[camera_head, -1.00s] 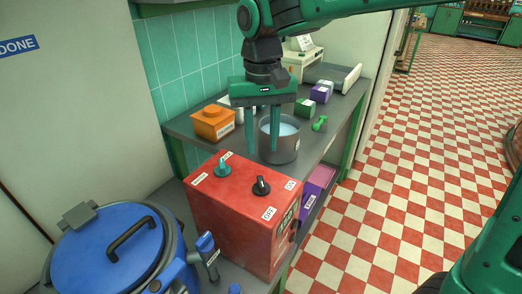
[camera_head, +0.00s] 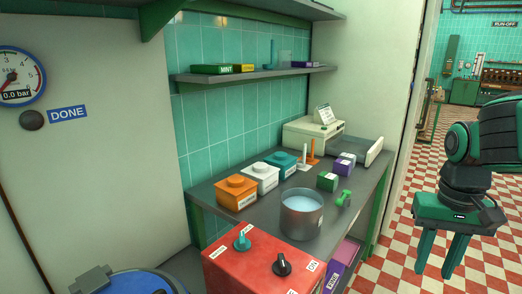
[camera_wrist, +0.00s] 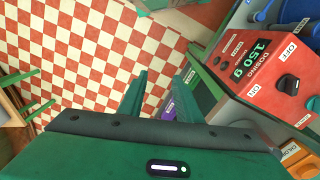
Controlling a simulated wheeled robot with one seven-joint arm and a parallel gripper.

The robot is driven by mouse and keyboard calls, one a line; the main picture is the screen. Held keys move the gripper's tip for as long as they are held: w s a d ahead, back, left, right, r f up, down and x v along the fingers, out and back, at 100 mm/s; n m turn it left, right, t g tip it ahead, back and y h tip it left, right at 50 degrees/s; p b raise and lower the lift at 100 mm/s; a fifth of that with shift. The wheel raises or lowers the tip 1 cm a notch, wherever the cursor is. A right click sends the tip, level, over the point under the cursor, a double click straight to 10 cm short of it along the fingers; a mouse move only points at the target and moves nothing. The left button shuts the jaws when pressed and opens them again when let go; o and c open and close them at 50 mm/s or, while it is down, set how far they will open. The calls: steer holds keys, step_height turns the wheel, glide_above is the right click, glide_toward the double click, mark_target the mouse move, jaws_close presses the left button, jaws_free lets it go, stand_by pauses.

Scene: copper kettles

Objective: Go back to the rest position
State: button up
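My gripper (camera_head: 444,254) hangs at the right of the head view, over the red and white checked floor, clear of the bench. Its two teal fingers point down and stand apart, with nothing between them. In the wrist view the fingers (camera_wrist: 156,97) also stand apart and empty, with the floor behind them. The metal pot (camera_head: 302,222) with pale blue liquid stands on the grey bench (camera_head: 225,218). The red dosing box (camera_head: 258,268) stands in front of it; the wrist view shows its display reading 150 g.
Orange (camera_head: 237,193), white (camera_head: 260,178) and teal (camera_head: 283,164) lidded boxes line the bench's back. A green scoop-like piece (camera_head: 344,198) lies beside the pot. A cream machine (camera_head: 313,132) stands at the far end. A blue-lidded vessel (camera_head: 130,283) is at lower left. The floor at right is open.

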steer(key=s+d+f+m, duration=0.1)
steer(key=s+d+f, duration=0.1)
steer(key=s, duration=0.3)
steer(key=s+d+f+m, duration=0.1)
steer(key=s+d+f, duration=0.1)
steer(key=s+d, duration=0.2)
steer(key=shift+s+f+y, duration=0.15)
steer(key=shift+s+y, duration=0.15)
steer(key=shift+s, duration=0.65)
